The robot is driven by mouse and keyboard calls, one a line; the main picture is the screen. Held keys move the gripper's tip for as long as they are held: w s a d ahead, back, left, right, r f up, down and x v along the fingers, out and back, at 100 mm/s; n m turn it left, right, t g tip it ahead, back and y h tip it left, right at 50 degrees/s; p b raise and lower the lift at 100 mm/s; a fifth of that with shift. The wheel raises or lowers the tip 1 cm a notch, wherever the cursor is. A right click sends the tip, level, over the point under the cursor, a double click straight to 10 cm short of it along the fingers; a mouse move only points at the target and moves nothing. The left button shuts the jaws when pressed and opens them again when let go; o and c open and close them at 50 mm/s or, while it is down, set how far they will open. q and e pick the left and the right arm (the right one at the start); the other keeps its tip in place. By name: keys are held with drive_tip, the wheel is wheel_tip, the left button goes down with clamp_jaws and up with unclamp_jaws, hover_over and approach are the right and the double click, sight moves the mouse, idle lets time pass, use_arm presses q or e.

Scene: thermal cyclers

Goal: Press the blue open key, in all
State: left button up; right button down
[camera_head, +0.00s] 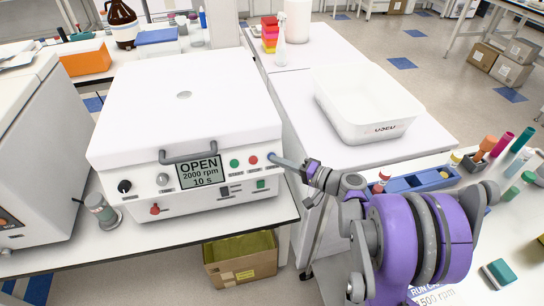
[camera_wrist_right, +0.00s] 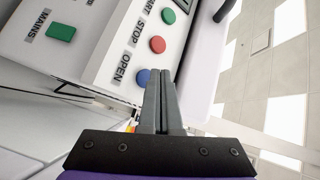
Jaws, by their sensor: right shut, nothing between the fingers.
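The white machine (camera_head: 183,95) stands on the bench with its lid down and a grey handle at the front. Its display (camera_head: 201,171) reads "OPEN 2000 rpm 10 s". The blue open key (camera_wrist_right: 143,77) sits at the end of a row with the red stop key (camera_wrist_right: 158,44) and the green start key (camera_wrist_right: 168,16). My right gripper (camera_head: 279,160) is shut and empty at the right end of the panel. Its fingertips (camera_wrist_right: 161,72) are right beside the blue key and overlap its edge in the wrist view; contact cannot be told. My left gripper is not in view.
A white basin (camera_head: 368,128) stands on the surface to the right. A grey-capped jar (camera_head: 101,211) stands left of the machine, by another white machine (camera_head: 35,150). A blue rack (camera_head: 418,181) and several coloured tubes lie at the right. A cardboard box (camera_head: 240,270) is below the bench.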

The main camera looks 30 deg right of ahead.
drive_tip(key=s, duration=0.1)
drive_tip(key=s+r+p, duration=0.1)
drive_tip(key=s, duration=0.1)
drive_tip(key=s+a+r, duration=0.1)
drive_tip(key=shift+s, duration=0.2)
idle(0.4)
drive_tip(key=shift+a, duration=0.1)
idle(0.6)
drive_tip(key=s+a+f+n+g+h+p, duration=0.1)
drive_tip(key=s+a+n+g+p, duration=0.1)
drive_tip(key=s+a+g, duration=0.3)
drive_tip(key=s+a+n+g+h+p, duration=0.1)
drive_tip(key=s+a+n+g+p, duration=0.1)
drive_tip(key=a, duration=0.5)
drive_tip(key=s+d+r+n+g+h+p, duration=0.1)
drive_tip(key=s+n+h, duration=0.4)
drive_tip(key=s, duration=0.7)
drive_tip(key=g+h+p, duration=0.1)
drive_tip(key=p, duration=0.1)
drive_tip(key=shift+r+p, duration=0.25)
drive_tip(key=shift+p, duration=0.15)
